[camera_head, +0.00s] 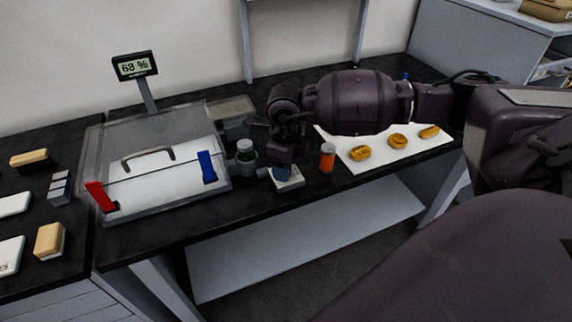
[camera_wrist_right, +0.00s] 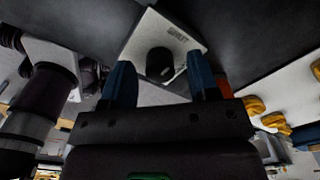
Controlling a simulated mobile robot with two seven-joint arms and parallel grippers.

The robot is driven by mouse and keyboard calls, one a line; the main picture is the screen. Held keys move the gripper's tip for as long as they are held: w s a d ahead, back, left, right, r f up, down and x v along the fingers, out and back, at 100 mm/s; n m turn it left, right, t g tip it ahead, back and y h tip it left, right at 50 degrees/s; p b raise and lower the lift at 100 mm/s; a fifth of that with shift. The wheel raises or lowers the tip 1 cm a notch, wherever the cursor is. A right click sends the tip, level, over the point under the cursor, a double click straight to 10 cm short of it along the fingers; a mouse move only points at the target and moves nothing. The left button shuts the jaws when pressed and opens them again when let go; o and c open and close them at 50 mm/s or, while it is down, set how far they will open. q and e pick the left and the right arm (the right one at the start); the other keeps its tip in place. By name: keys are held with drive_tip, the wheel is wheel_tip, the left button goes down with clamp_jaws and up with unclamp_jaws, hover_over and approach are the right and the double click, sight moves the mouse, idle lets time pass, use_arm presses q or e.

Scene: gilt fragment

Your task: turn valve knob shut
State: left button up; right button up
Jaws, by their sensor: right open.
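The valve knob (camera_wrist_right: 160,62) is a dark round knob on a pale square plate (camera_wrist_right: 185,42) with small lettering, seen in the right wrist view. In the head view the plate (camera_head: 293,184) lies near the table's front edge, and my gripper hides most of the knob. My right gripper (camera_head: 282,172) points down over the plate. In the right wrist view its two blue fingers (camera_wrist_right: 160,72) are apart, one on each side of the knob, with nothing held. I cannot tell whether they touch it. My left gripper is not in view.
A clear-lidded box (camera_head: 160,195) with red (camera_head: 101,197) and blue (camera_head: 207,167) clips stands left. A dark-lidded jar (camera_head: 245,151) and an orange bottle (camera_head: 327,157) flank the plate. A white sheet (camera_head: 376,160) with golden pieces lies right. A display (camera_head: 135,66) reads 68 %.

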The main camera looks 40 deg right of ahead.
wheel_tip(320, 180, up, 10)
drive_tip(key=shift+r+p, duration=0.2)
drive_tip(key=shift+p, duration=0.2)
drive_tip(key=shift+a, duration=0.1)
idle(0.4)
